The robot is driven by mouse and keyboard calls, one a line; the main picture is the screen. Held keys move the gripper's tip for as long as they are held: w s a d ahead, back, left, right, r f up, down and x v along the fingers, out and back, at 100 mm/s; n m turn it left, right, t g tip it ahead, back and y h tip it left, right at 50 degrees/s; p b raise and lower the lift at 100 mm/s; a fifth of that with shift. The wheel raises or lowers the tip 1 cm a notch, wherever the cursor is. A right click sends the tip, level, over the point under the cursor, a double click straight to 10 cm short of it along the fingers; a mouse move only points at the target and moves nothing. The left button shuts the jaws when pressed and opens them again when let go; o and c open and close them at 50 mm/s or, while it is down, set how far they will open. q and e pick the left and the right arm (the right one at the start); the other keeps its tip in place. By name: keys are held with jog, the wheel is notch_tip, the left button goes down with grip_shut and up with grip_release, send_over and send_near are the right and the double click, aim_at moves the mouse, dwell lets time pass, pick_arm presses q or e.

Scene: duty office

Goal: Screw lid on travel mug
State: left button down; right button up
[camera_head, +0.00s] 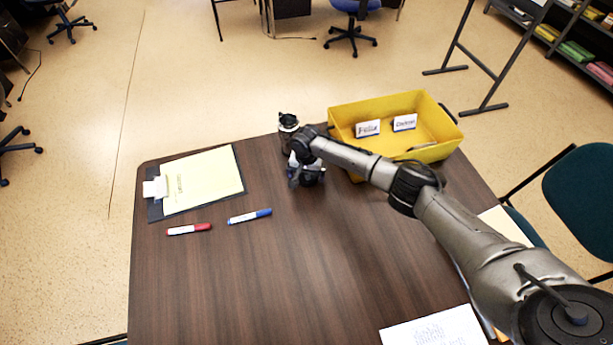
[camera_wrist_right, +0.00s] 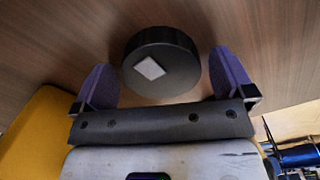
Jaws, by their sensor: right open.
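The travel mug (camera_head: 288,127) stands upright near the table's far edge, just left of the yellow bin. Its top looks dark, but it is too small to make out well. My right gripper (camera_head: 307,180) points down over the table, in front of the mug and apart from it. In the right wrist view, a round black lid (camera_wrist_right: 162,62) with a white square on top lies between the purple fingers of my open right gripper (camera_wrist_right: 164,80). Gaps show on both sides of it. The lid is hidden by the gripper in the head view. My left gripper is not in view.
A yellow bin (camera_head: 345,112) with name cards stands at the table's far right, beneath my right forearm. A clipboard (camera_head: 154,211) with yellow paper lies at left. A red marker (camera_head: 189,229) and blue marker (camera_head: 250,216) lie nearby. The table's front middle (camera_head: 260,290) is clear.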

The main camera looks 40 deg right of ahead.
aim_at(306, 175)
jog(key=shift+c, duration=0.5)
jog(key=c, duration=0.7)
pick_arm(q)
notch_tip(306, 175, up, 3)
jog(key=p, duration=0.3)
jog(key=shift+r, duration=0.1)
pick_arm(e)
notch_tip(306, 175, up, 10)
jog(key=shift+r, duration=0.1)
